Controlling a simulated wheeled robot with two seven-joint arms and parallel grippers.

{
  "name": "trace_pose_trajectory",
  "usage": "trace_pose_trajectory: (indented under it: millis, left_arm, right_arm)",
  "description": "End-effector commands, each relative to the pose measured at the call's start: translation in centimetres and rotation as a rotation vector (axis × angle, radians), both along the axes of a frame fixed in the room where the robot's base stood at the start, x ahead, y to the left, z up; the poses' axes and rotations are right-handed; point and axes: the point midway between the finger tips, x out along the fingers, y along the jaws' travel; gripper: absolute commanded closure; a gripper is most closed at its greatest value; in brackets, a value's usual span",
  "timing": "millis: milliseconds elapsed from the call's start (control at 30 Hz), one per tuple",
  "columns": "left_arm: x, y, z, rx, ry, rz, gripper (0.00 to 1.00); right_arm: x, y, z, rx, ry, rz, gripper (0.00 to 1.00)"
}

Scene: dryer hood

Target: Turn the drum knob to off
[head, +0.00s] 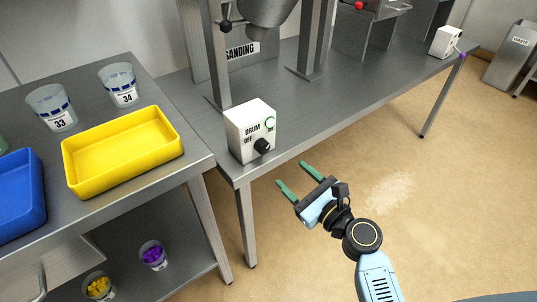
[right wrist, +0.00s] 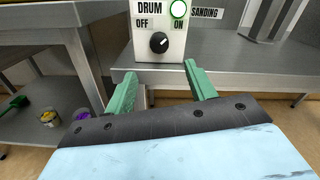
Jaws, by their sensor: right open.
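The drum control box (head: 245,138) is white and stands at the near corner of the right-hand bench. Its black drum knob (head: 262,146) sits low on the front face, between the OFF and ON labels. In the right wrist view the knob (right wrist: 159,42) has a pale mark that seems to lean to the upper right. A round light with a green ring (right wrist: 179,9) is above ON. My right gripper (head: 292,174) is open and empty, in front of and below the box, apart from the knob. Its green fingers (right wrist: 160,70) point at the box. My left gripper is not in view.
A yellow tray (head: 122,150), a blue tray (head: 18,195) and cups marked 33 (head: 51,107) and 34 (head: 119,84) stand on the left bench. A sanding station post (head: 215,55) rises behind the box. The floor right of my arm is clear.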

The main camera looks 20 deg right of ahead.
Motion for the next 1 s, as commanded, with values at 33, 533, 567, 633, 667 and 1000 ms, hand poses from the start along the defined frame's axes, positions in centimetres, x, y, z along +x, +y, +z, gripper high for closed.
trace_pose_trajectory:
  millis: [33,533,567,633,667,1000]
  left_arm:
    - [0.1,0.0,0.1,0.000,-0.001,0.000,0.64]
    - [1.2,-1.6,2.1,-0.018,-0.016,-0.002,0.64]
    - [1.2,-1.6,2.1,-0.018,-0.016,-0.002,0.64]
    - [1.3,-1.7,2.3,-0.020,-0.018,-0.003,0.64]
    - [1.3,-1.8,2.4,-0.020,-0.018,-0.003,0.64]
    - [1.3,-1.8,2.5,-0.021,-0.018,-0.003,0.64]
  right_arm:
    - [1.1,0.4,0.1,0.001,-0.004,0.000,0.45]
    - [9.3,3.4,-0.1,-0.002,0.000,0.001,0.45]
    - [9.5,3.5,-0.1,-0.002,0.000,0.001,0.45]
    - [9.9,3.6,-0.1,-0.002,0.000,0.001,0.45]
    - [10.0,3.6,-0.1,-0.003,0.000,0.001,0.45]
    - [10.1,3.7,-0.1,-0.004,0.001,0.000,0.50]
